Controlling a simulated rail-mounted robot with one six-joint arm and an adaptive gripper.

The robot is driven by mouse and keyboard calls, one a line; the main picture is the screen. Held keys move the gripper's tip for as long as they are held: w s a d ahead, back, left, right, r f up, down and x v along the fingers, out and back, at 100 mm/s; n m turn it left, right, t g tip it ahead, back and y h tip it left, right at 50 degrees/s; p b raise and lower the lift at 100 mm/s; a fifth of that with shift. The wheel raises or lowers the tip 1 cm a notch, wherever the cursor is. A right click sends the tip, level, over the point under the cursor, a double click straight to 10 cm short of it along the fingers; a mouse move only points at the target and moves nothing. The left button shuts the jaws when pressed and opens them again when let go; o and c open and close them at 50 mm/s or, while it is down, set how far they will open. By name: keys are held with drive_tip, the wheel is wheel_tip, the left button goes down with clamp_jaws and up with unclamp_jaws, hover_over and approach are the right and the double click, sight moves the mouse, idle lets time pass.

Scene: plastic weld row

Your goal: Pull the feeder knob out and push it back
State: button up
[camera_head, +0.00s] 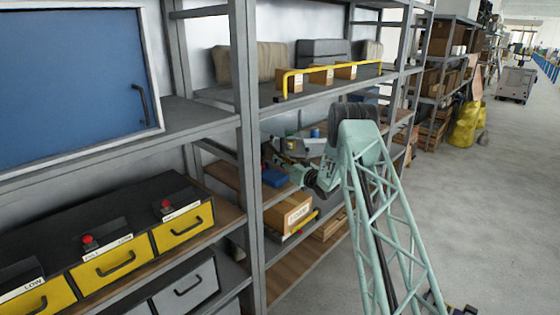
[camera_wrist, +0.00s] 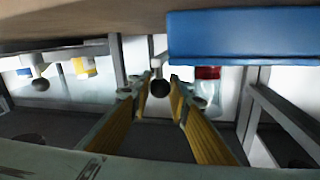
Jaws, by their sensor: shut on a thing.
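The feeder knob (camera_wrist: 160,89) is a dark round ball on a short pale stem, in the middle of the wrist view. My gripper (camera_wrist: 160,86) has its two yellow-padded fingers on either side of the knob, shut on it at the fingertips. In the head view my gripper (camera_head: 298,175) reaches into the middle shelf bay beside a blue bin (camera_head: 274,178). The knob cannot be made out in the head view.
A second dark ball knob (camera_wrist: 41,84) hangs at the left of the wrist view. A blue block (camera_wrist: 245,36) is close at upper right. Shelf posts (camera_head: 247,130) stand left of my arm. A cardboard box (camera_head: 287,214) sits below the gripper.

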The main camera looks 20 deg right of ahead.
drive_tip(key=v, duration=0.3)
drive_tip(key=d+v, duration=0.1)
drive_tip(key=v, duration=0.3)
drive_tip(key=shift+s+d+b, duration=0.15)
drive_tip(key=shift+d+b, duration=0.1)
drive_tip(key=shift+b, duration=0.1)
clamp_jaws()
drive_tip(key=shift+f, duration=0.15)
drive_tip(key=o, duration=1)
unclamp_jaws()
drive_tip(key=shift+s+d, duration=0.1)
drive_tip(key=shift+s, duration=0.05)
drive_tip(key=shift+v, duration=5.95)
drive_tip(key=shift+c, duration=0.5)
